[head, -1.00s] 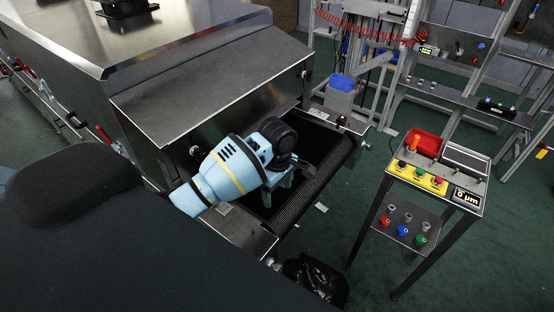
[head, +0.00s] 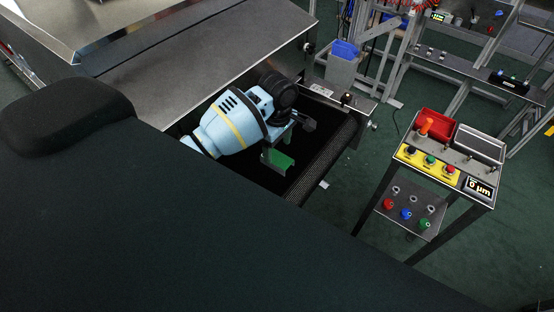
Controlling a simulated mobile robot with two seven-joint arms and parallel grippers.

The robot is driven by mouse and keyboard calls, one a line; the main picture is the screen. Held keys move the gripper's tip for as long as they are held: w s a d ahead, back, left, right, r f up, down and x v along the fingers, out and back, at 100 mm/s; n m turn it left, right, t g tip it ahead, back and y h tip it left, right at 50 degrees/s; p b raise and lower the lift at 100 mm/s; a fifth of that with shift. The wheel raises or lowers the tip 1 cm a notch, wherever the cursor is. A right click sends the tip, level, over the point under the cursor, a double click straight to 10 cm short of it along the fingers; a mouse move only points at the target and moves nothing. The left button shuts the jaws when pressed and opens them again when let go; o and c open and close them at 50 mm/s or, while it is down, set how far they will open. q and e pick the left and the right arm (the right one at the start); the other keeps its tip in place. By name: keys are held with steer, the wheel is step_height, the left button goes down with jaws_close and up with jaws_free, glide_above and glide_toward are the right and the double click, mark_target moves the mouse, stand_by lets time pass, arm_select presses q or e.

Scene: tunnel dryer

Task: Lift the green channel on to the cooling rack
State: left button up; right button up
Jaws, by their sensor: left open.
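The green channel (head: 279,159) lies on the dark conveyor belt (head: 324,158) at the dryer's mouth, partly hidden by my left gripper. My left gripper (head: 277,144), on its light blue arm, is open just above the channel; I cannot tell whether its fingers touch it. My right gripper is not in view. I cannot tell for certain which thing is the cooling rack; grey metal shelving (head: 462,68) stands at the upper right.
The dryer's steel hood (head: 205,58) slopes over the belt on the left. A stand with a yellow button panel (head: 429,164) and red tray (head: 433,127) is on the right. A blue bin (head: 345,50) is behind the belt.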

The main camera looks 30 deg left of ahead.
mark_target(277, 158)
arm_select(q)
steer(key=shift+w+a+f, duration=0.15)
steer(key=shift+f, duration=1.4)
steer(key=shift+w+a+f, duration=0.1)
steer(key=shift+w+f, duration=0.05)
steer(key=shift+f, duration=1.35)
steer(key=c, duration=1.2)
steer(key=shift+c, duration=0.2)
steer(key=shift+r, duration=0.5)
step_height(277, 158, up, 2)
steer(key=shift+r, duration=0.2)
steer(key=s, duration=0.5)
steer(key=s+a+r, duration=0.1)
steer(key=s, duration=1)
steer(key=shift+a+r, duration=0.3)
